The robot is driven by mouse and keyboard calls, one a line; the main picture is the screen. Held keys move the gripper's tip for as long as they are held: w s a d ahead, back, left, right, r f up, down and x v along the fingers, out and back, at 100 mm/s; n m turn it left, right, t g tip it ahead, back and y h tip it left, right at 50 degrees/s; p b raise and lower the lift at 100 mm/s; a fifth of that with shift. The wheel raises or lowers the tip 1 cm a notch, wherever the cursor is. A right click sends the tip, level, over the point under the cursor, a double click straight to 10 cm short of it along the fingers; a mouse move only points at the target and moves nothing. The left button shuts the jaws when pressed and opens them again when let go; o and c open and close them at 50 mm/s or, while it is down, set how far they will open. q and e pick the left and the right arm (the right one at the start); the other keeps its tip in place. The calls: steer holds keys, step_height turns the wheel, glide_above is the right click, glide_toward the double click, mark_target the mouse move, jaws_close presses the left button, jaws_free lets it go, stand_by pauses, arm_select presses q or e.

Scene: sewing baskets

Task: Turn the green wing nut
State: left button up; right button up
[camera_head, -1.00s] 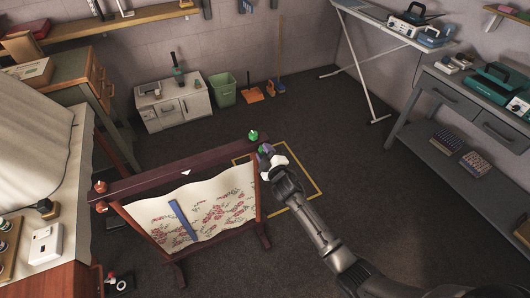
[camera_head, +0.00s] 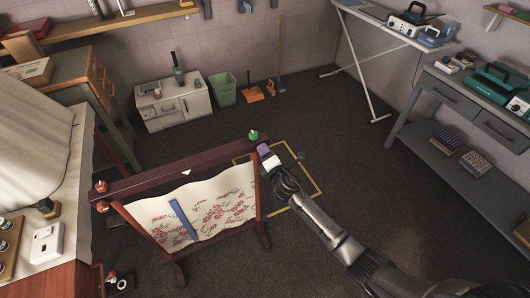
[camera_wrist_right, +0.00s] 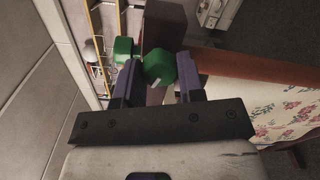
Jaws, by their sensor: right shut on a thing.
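The embroidery frame (camera_head: 130,182) stands on the floor, with a dark top rail and a flowered cloth (camera_head: 205,212). My right gripper (camera_head: 264,150) is at the right end of the frame, just below an upper green knob (camera_head: 253,135). In the right wrist view, a green wing nut (camera_wrist_right: 158,68) sits between the two purple fingers of the right gripper (camera_wrist_right: 157,80), which is shut on it. A second green piece (camera_wrist_right: 123,50) shows to its left, outside the fingers. In the head view the gripped nut is hidden by the gripper. My left gripper is out of view.
Orange knobs (camera_head: 101,187) are at the frame's left end, and a blue strip (camera_head: 183,220) lies on the cloth. A yellow outline (camera_head: 313,178) marks the floor beside the frame. A workbench (camera_head: 470,105) stands at right. The floor between is clear.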

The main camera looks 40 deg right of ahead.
steer(key=shift+n, duration=1.9)
steer(key=shift+f, duration=0.1)
steer(key=o, duration=0.9)
steer(key=shift+s, duration=0.1)
steer(key=shift+p+v, duration=0.4)
steer(key=shift+v, duration=6.4)
